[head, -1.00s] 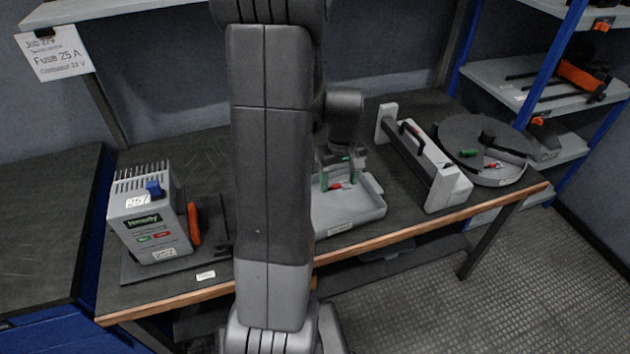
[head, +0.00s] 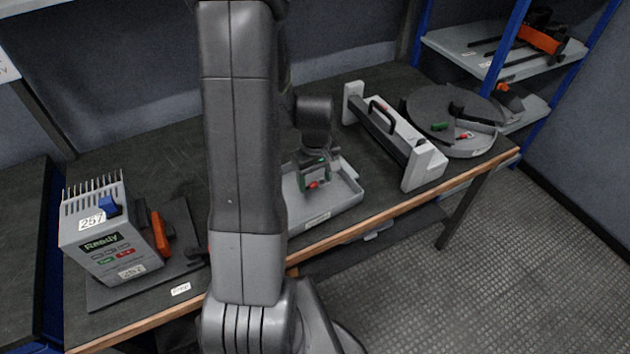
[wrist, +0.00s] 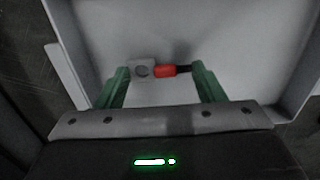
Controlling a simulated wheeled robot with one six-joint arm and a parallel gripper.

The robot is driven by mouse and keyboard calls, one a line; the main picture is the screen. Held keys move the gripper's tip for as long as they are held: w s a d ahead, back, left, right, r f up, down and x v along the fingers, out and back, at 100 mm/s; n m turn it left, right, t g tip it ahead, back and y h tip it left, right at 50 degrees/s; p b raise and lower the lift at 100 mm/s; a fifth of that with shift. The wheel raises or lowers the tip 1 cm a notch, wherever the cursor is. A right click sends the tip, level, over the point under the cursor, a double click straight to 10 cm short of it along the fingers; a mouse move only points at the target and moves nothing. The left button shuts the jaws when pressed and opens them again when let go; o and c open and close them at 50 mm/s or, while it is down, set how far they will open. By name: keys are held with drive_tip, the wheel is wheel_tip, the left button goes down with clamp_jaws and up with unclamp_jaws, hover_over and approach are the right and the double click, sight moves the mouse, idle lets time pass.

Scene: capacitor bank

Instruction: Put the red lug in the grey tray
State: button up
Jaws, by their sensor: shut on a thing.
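The red lug, with a red sleeve, a grey ring end and a dark tail, lies between the green fingers of my gripper (wrist: 160,74) in the wrist view; its sleeve (wrist: 166,70) is clear there. My gripper (head: 316,178) is shut on the lug lengthwise, one finger at each end. In the head view the red lug (head: 317,184) shows at the fingertips, over the grey tray (head: 319,220). The pale tray floor fills the wrist view behind it. I cannot tell whether the lug touches the floor. My arm hides the tray's left part.
A grey device (head: 110,240) marked 257 stands at the left of the bench. A white-ended frame with a black handle (head: 405,140) is right of the tray. A round grey turntable (head: 420,110) holds green and red pieces farther right. The bench front edge is close.

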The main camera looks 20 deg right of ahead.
sight(316, 183)
drive_tip(key=shift+f, duration=0.6)
drive_tip(key=shift+f+b, duration=0.4)
drive_tip(key=shift+f, duration=0.05)
drive_tip(key=o, duration=0.9)
drive_tip(key=shift+r, duration=0.1)
drive_tip(key=shift+o, duration=0.2)
drive_tip(key=shift+r, duration=0.1)
drive_tip(key=shift+r+p, duration=0.55)
wheel_tip(316, 183, up, 12)
drive_tip(key=shift+f+p, duration=0.25)
drive_tip(key=shift+p, duration=0.15)
